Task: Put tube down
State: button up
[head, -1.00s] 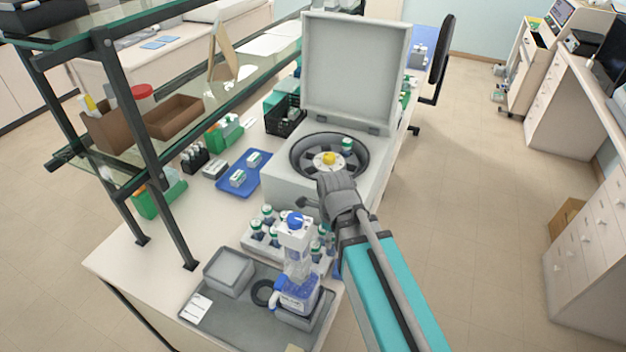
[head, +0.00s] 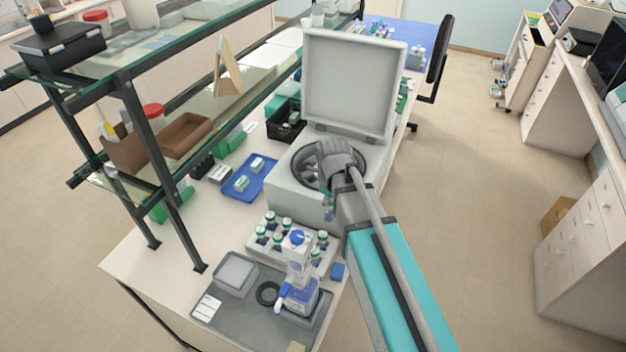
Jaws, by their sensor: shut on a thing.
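My gripper (head: 312,174) is over the open round bowl of the white centrifuge (head: 288,198), and its dark wrist covers much of the bowl. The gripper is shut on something. The held tube cannot be made out, as the gripper and wrist hide it. I cannot tell whether it touches the rotor. The dark bowl rim (head: 362,160) shows around the gripper. The centrifuge lid (head: 350,85) stands upright behind it.
A rack (head: 262,252) with several capped tubes stands in front of the centrifuge. A blue-capped bottle (head: 298,280) stands on the grey tray (head: 235,315). A blue tray (head: 238,190) lies left. Glass shelves (head: 190,135) overhang the bench's left side.

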jog(key=w+r+m+p, duration=0.1)
jog(key=w+r+p, duration=0.5)
jog(key=r+p, duration=0.1)
jog(key=shift+a+r, duration=0.2)
jog(key=shift+r, duration=0.3)
jog(key=shift+w, duration=0.1)
jog(key=w+a+f+b, duration=0.6)
jog(key=w+f+b, duration=0.3)
jog(key=w, duration=0.2)
jog(key=shift+w, duration=0.35)
jog(key=shift+f, duration=0.1)
jog(key=shift+w+a+f+b, duration=0.1)
jog(key=shift+w+f+b, duration=0.1)
jog(key=shift+f+b, duration=0.85)
jog(key=shift+w+a+f+b, duration=0.1)
jog(key=shift+w+f+b, duration=0.05)
jog(key=shift+f+b, duration=0.85)
jog(key=shift+r, duration=0.1)
